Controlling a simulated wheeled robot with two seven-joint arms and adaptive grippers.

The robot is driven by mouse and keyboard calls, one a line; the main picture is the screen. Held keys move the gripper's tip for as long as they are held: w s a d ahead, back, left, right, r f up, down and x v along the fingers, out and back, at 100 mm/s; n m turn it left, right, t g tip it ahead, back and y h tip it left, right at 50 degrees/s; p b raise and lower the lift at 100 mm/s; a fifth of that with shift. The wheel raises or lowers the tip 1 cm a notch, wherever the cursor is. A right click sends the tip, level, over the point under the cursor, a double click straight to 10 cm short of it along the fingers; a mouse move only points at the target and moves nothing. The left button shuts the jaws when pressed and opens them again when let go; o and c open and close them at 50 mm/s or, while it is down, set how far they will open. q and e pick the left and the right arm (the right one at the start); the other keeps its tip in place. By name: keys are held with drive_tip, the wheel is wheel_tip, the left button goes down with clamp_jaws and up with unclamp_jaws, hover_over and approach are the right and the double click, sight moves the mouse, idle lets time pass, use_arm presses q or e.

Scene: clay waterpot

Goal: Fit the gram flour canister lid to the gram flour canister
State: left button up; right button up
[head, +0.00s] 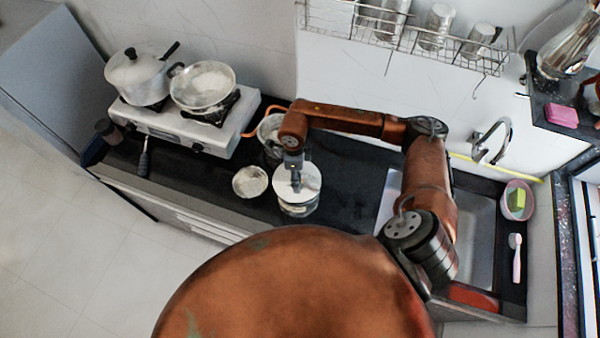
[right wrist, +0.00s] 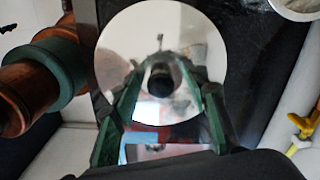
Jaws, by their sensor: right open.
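The round, shiny gram flour canister lid (head: 311,178) lies over the mouth of the gram flour canister (head: 299,209), which stands on the dark counter. I cannot tell if it is fully seated. In the right wrist view the lid (right wrist: 120,45) fills the upper middle and hides most of the canister; its dark round knob (right wrist: 160,80) shows near the centre. My right gripper (head: 297,187) points down at the lid from above. Its fingers (right wrist: 162,88) are spread on either side of the knob, open. My left gripper is out of view.
A small pale bowl (head: 250,182) stands just left of the canister, and a metal pot (head: 270,128) just behind. A stove (head: 190,130) with a lidded pot (head: 137,78) and a pan (head: 203,85) is at left. A sink (head: 475,245) is at right; the counter between is clear.

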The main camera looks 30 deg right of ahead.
drive_tip(key=shift+d+r, duration=0.1)
drive_tip(key=shift+r, duration=0.15)
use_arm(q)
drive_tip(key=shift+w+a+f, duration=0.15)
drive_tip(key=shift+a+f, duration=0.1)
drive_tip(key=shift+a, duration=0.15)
use_arm(e)
wheel_tip(320, 180, up, 12)
drive_tip(key=shift+f, duration=0.15)
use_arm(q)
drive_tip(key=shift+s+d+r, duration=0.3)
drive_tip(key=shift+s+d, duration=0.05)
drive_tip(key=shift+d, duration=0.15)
use_arm(e)
drive_tip(key=shift+s, duration=0.15)
